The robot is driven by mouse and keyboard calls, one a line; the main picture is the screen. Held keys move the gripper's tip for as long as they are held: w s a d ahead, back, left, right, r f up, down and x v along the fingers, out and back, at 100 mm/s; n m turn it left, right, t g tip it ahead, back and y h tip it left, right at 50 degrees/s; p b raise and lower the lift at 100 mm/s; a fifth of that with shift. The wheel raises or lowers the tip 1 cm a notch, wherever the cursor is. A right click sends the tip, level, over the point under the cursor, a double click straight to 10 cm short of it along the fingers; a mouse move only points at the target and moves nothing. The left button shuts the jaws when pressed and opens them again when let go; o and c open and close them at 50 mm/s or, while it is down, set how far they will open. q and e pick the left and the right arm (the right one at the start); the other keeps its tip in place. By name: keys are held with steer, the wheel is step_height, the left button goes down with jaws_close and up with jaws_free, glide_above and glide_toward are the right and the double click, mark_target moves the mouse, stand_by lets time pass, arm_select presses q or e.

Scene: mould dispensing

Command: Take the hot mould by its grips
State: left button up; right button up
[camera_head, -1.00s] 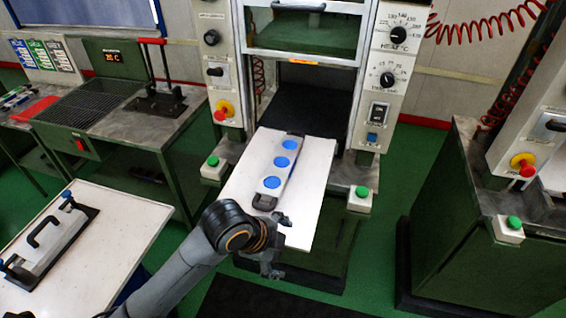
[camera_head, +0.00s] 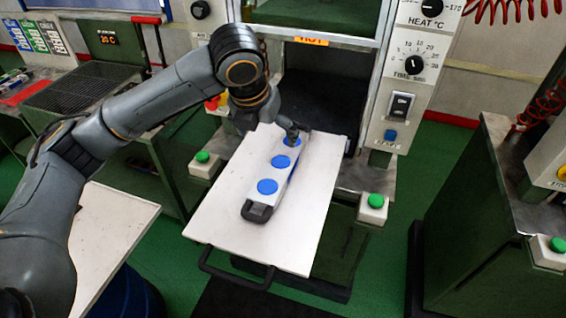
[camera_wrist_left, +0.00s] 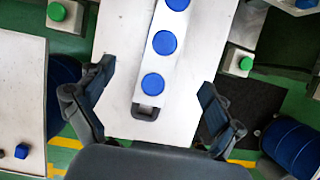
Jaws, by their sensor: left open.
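The mould (camera_head: 262,198) is a long white bar with three round blue discs on its top. It lies on a white plate (camera_head: 318,195) in front of the press. Its near grip (camera_head: 257,212) is a dark loop, which also shows in the left wrist view (camera_wrist_left: 145,113). Its far grip is partly hidden behind my left gripper (camera_head: 268,122). In the head view, that gripper overlaps the mould's far end. In the left wrist view, my left gripper (camera_wrist_left: 155,86) is open and empty, its fingers wide apart on either side of the near grip. My right gripper is not in view.
The press opening (camera_head: 310,90) stands behind the plate. Boxes with green buttons flank it at left (camera_head: 203,157) and right (camera_head: 375,200). A black bar handle (camera_head: 238,280) juts from the plate's front. A white table (camera_head: 110,230) is at the left.

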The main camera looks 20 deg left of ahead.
arm_select(q)
steer(key=p, duration=0.1)
glide_above(280, 163)
steer(key=s, duration=0.3)
steer(key=f, duration=0.4)
steer(key=a+f, duration=0.1)
steer(key=f, duration=0.1)
steer(key=shift+w+f, duration=0.2)
steer(key=shift+f, duration=0.1)
steer(key=shift+w+d+f, duration=0.1)
steer(key=shift+w+f, duration=0.1)
steer(key=shift+f, duration=0.15)
steer(key=shift+w+d+f+p, duration=0.15)
steer(key=shift+f+p, duration=0.3)
steer(key=shift+p, duration=0.05)
steer(key=x, duration=0.1)
steer(key=p+x, duration=0.1)
steer(key=x, duration=0.1)
steer(key=shift+w+d+f, duration=0.15)
steer(key=shift+d+f, duration=0.1)
steer(key=shift+w+f, duration=0.2)
steer(key=shift+f, duration=0.2)
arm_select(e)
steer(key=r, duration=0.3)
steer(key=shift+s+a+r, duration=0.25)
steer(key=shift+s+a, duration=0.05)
arm_select(q)
steer(key=shift+c, duration=0.5)
